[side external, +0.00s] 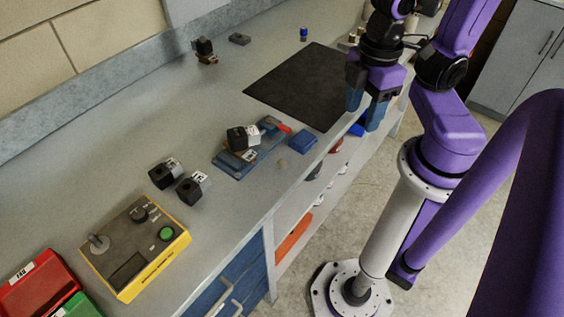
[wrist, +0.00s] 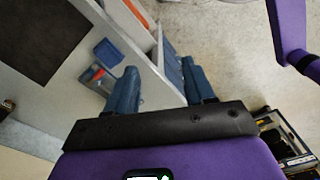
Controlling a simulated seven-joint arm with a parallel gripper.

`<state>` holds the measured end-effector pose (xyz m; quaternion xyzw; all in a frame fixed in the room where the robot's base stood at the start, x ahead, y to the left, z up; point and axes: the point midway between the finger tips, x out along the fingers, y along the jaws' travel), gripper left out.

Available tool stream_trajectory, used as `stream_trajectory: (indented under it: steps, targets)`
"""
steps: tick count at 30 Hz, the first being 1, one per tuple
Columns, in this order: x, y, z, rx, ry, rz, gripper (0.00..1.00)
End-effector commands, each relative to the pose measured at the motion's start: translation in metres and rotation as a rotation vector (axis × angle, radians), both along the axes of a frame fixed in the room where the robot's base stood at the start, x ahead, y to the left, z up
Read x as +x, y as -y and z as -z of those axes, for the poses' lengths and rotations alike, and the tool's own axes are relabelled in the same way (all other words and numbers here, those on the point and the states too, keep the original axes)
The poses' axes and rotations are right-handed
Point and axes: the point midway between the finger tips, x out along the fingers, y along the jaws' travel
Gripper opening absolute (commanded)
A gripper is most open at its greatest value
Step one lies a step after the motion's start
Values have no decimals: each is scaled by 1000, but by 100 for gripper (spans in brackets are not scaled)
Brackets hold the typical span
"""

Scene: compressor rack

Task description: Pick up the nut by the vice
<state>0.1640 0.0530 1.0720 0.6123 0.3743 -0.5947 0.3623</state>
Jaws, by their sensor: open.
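My gripper (side external: 365,107) is open and empty at the bench's front edge, right of these and beside the black mat. In the wrist view my gripper's blue fingers (wrist: 160,88) are apart with nothing between them. I cannot make out the nut in the wrist view.
A blue block (side external: 303,141) sits right of the tan piece. Two dark labelled blocks (side external: 178,180) and a yellow control box (side external: 134,246) stand at left. The black mat (side external: 305,85) is bare. Shelves with items lie below the bench edge.

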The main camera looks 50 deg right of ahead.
Motion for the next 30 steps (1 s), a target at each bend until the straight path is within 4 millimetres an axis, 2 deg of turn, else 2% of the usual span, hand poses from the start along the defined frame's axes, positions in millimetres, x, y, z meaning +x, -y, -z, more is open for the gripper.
stream_trajectory:
  steps: [4,8,30]
  targets:
    - [5,-3,0,0,-3,90,53]
    - [16,-10,-1,-1,-9,318,53]
    - [102,-54,1,4,-39,2065,53]
